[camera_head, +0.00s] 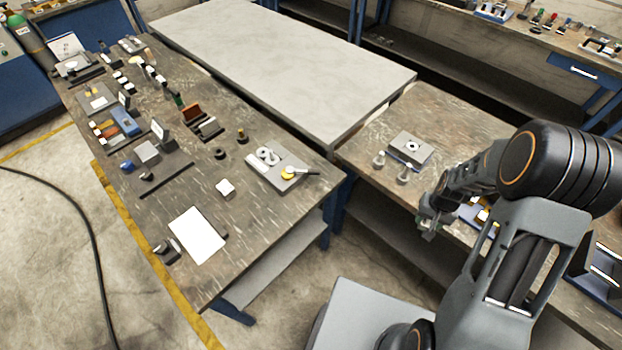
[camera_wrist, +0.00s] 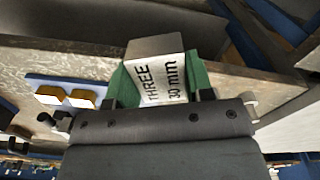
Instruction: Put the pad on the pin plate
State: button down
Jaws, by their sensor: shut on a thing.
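My gripper (camera_wrist: 158,78) is shut on a grey metal block (camera_wrist: 156,48) lettered "THREE 30 mm", held between its green fingers. In the head view my gripper (camera_head: 430,222) hangs at the near edge of the right bench, and the block is too small to make out. I cannot tell whether this block is the pad. The pin plate is not certain: a grey plate (camera_head: 410,143) with a dark-centred ring lies on the right bench, and a light plate (camera_head: 97,103) with small yellow parts lies on the left bench.
A blue tray with yellow pieces (camera_wrist: 66,97) shows beside my gripper. Two small metal knobs (camera_head: 379,159) stand by the ringed plate. The left bench (camera_head: 262,225) carries many small parts and a white sheet (camera_head: 198,235). The pale table (camera_head: 270,60) behind is clear.

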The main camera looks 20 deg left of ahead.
aim_at(279, 165)
jog(key=u, duration=1.25)
jog(key=i, duration=0.95)
jog(key=u, duration=0.8)
